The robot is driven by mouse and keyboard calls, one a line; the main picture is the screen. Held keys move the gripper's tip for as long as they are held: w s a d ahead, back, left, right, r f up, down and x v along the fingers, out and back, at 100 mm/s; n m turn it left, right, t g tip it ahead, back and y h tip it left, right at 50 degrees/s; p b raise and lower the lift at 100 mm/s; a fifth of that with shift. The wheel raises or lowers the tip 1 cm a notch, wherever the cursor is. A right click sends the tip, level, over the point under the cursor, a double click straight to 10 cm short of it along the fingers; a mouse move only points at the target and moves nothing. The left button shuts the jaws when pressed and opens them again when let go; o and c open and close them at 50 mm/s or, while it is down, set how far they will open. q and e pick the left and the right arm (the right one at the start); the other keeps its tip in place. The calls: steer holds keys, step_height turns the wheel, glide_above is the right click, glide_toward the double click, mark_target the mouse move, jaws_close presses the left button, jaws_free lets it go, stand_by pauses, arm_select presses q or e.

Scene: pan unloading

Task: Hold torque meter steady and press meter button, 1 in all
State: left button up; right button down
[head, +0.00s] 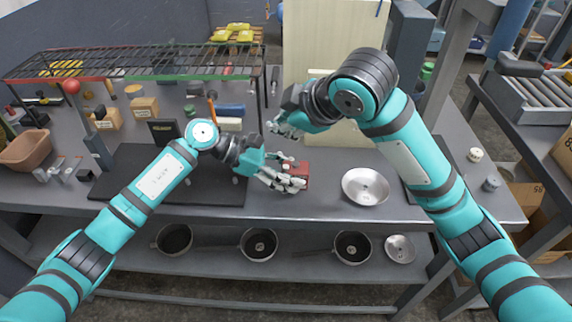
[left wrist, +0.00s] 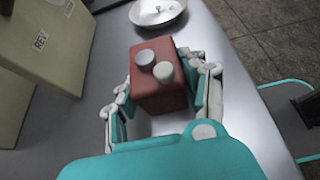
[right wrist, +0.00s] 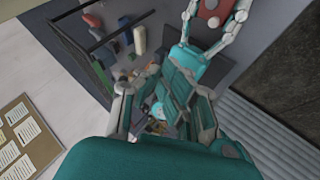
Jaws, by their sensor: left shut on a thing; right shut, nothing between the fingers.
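The torque meter is a small red box (head: 303,170) above the workbench near the middle of the head view. In the left wrist view the meter (left wrist: 157,92) shows a grey knob (left wrist: 145,57) and a paler round knob (left wrist: 163,71) on its top; I cannot tell which is the button. My left gripper (head: 290,180) is shut on the meter, fingers along its two sides. My right gripper (head: 277,128) is shut and empty, apart from the meter, up and left of it in the head view. The meter (right wrist: 211,10) is partly cut off at the top of the right wrist view.
A metal dish (head: 365,186) stands on the bench right of the meter. A cream board (head: 330,60) rises behind my right gripper. A wire rack (head: 150,62) spans the left back, above boxes and tools. Several pans lie on the lower shelf (head: 310,270).

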mark_target(284, 168)
steer(key=shift+f, duration=3.85)
steer(key=shift+f, duration=0.4)
steer(key=shift+f, duration=0.4)
steer(key=shift+r, duration=0.85)
steer(key=shift+r, duration=2.5)
